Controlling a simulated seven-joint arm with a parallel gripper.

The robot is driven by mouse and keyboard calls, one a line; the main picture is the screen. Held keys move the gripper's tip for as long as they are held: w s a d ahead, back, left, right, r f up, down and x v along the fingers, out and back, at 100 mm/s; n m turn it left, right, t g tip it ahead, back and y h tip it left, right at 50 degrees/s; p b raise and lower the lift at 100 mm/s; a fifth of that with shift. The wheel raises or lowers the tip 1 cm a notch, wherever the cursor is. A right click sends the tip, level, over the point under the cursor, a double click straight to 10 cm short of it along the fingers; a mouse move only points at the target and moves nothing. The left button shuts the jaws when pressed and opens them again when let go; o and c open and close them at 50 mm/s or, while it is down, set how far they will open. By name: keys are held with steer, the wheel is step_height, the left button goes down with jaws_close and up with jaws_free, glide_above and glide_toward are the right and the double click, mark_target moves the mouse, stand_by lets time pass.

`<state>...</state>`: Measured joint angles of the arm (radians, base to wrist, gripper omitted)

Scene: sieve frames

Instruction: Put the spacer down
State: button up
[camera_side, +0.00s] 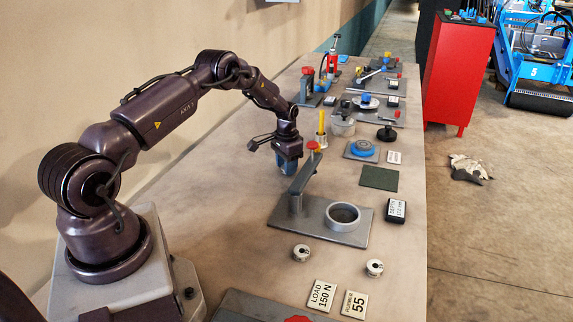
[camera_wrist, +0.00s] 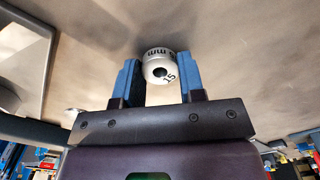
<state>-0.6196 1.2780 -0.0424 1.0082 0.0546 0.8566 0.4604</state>
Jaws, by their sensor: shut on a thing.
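The spacer (camera_wrist: 160,67) is a short silvery cylinder with a dark centre hole, marked 15 and mm. In the wrist view it sits between the two blue fingers of my gripper (camera_wrist: 160,80), which is shut on it. In the side view my gripper (camera_side: 287,168) points down behind the lever fixture's upright; I cannot make out the spacer there. Two similar small round pieces stand on the bench, one at the left (camera_side: 301,253) and one at the right (camera_side: 375,268), in front of the fixture.
The lever fixture (camera_side: 290,225) has a grey plate with a ring cup (camera_side: 342,215). Two label cards, LOAD 150 N (camera_side: 321,295) and 55 (camera_side: 354,304), lie in front. More fixtures stand farther back.

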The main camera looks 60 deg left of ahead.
steer(key=shift+f, duration=0.15)
steer(key=o, duration=1)
steer(key=shift+c, duration=0.2)
